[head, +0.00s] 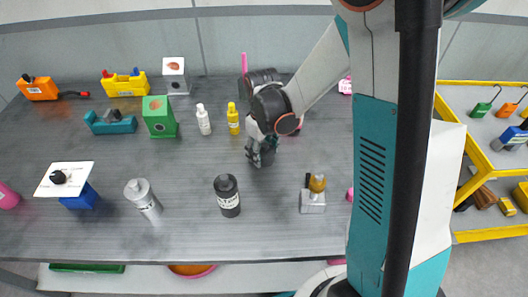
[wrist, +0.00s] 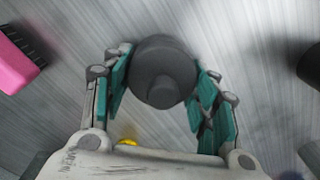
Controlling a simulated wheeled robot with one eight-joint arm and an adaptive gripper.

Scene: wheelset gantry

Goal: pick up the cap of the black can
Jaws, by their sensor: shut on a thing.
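The black can (head: 229,203) stands upright on the grey table, front of centre, with a pale label band. My gripper (head: 262,156) is behind it and to its right in the head view, apart from the can. In the wrist view my gripper (wrist: 163,88) has its teal-padded fingers shut on a dark grey round stepped piece (wrist: 160,72), which looks like the cap. In the head view the held piece is too small and dark to make out. A dark shape at the right edge of the wrist view (wrist: 311,66) may be the can.
A yellow bottle (head: 233,119) and white bottle (head: 204,120) stand left of my gripper. A silver can (head: 147,203) is further left, and a metal block with a brass top (head: 313,201) is to the right. A pink brush (wrist: 22,55) lies beyond one finger. The front edge is clear.

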